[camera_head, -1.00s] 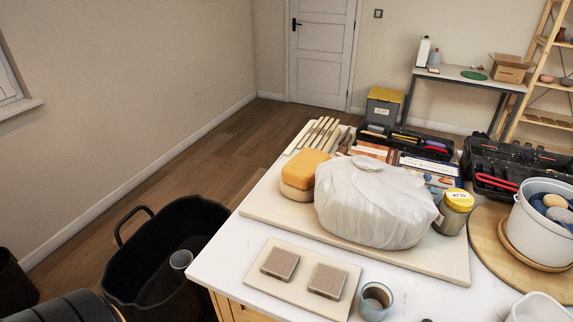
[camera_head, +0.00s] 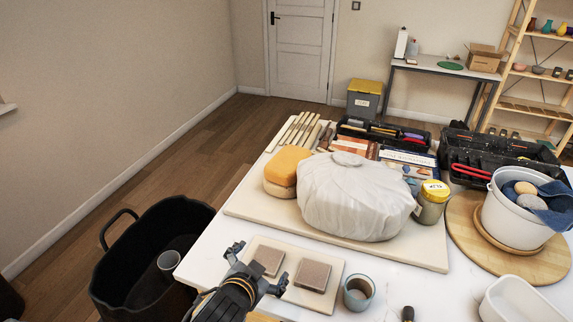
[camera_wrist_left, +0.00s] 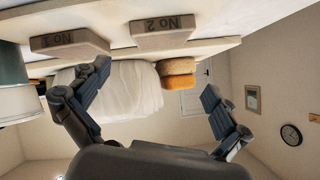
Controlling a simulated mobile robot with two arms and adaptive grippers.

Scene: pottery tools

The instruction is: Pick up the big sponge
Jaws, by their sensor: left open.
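The big sponge (camera_head: 289,162) is orange-yellow on top with a tan lower part. It sits on the pale board (camera_head: 262,208), against the left side of a white cloth-wrapped bundle. In the left wrist view the sponge (camera_wrist_left: 180,82) shows between my fingers in the distance, beside the white bundle. My left gripper (camera_head: 256,268) is open and empty at the table's front left edge, near two small blocks. It stands well short of the sponge. In the left wrist view its open fingers (camera_wrist_left: 150,92) spread wide. My right gripper is not in view.
The wrapped bundle (camera_head: 352,200) crowds the sponge's right side. Two blocks (camera_head: 313,275) lie on a small board in front. A glass cup (camera_head: 358,294) and a yellow-lidded jar (camera_head: 431,203) stand to the right. Wooden tools (camera_head: 299,130) lie behind. A black bin (camera_head: 150,255) stands left of the table.

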